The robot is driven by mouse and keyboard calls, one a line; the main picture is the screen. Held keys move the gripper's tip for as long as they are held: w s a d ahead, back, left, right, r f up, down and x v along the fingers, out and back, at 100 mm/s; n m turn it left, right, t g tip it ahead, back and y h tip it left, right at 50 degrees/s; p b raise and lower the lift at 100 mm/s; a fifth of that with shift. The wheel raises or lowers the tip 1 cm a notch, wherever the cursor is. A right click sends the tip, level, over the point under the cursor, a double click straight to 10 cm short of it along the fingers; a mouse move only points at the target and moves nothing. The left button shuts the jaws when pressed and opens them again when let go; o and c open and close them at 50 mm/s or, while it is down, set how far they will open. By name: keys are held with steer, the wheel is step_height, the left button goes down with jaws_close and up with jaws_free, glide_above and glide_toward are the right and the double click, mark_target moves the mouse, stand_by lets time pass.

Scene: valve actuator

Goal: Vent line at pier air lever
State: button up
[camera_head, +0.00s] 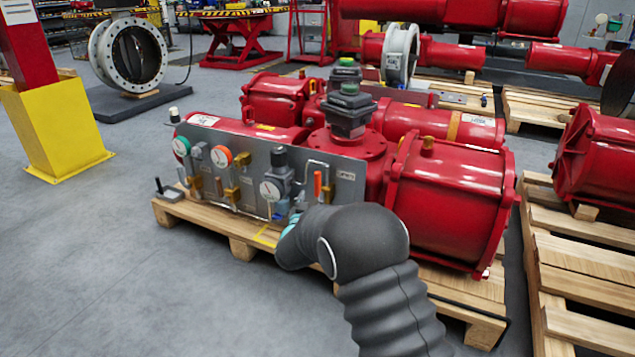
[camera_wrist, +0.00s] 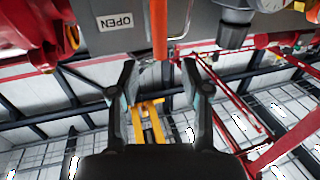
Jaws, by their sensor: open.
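An orange lever (camera_head: 318,185) hangs on the grey panel (camera_head: 235,143) at the front of the red actuator (camera_head: 445,195). It also shows in the wrist view at the top centre (camera_wrist: 159,30). The lever's end is just beyond the fingertips, apart from both. In the head view my dark arm hides most of the gripper.
The actuator sits on a wooden pallet (camera_head: 243,246). Another loaded pallet (camera_head: 580,265) stands right.

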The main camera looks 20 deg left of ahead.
mark_target(317, 182)
steer(key=w, duration=0.3)
steer(key=w+a, duration=0.1)
steer(key=w, duration=0.6)
steer(key=shift+a, duration=0.4)
jaws_close()
